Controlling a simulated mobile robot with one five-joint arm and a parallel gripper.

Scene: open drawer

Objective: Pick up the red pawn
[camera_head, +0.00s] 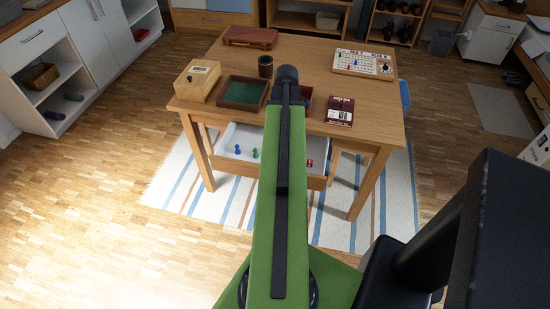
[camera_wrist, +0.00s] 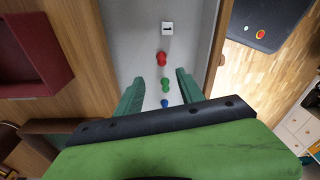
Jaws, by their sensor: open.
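The red pawn (camera_wrist: 161,58) is on the pale floor of the open drawer (camera_wrist: 120,40) in the wrist view, between a white die (camera_wrist: 167,29) and a green pawn (camera_wrist: 165,84). A blue pawn (camera_wrist: 165,103) is closer to my wrist. My gripper (camera_wrist: 159,77) is open and empty above the drawer, its two green fingers apart. The red pawn appears just beyond the fingertips, with the green and blue pawns between the fingers in the picture. In the head view a small red piece (camera_head: 310,163) shows in the drawer, right of my arm; my gripper is not visible there.
The wooden table (camera_head: 310,60) above the drawer bears a wooden box (camera_head: 198,80), a green-lined tray (camera_head: 241,92), a dark red card box (camera_head: 340,110) and a game board (camera_head: 363,63). The drawer walls bound the space around the pawns. A striped rug (camera_head: 180,190) lies below.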

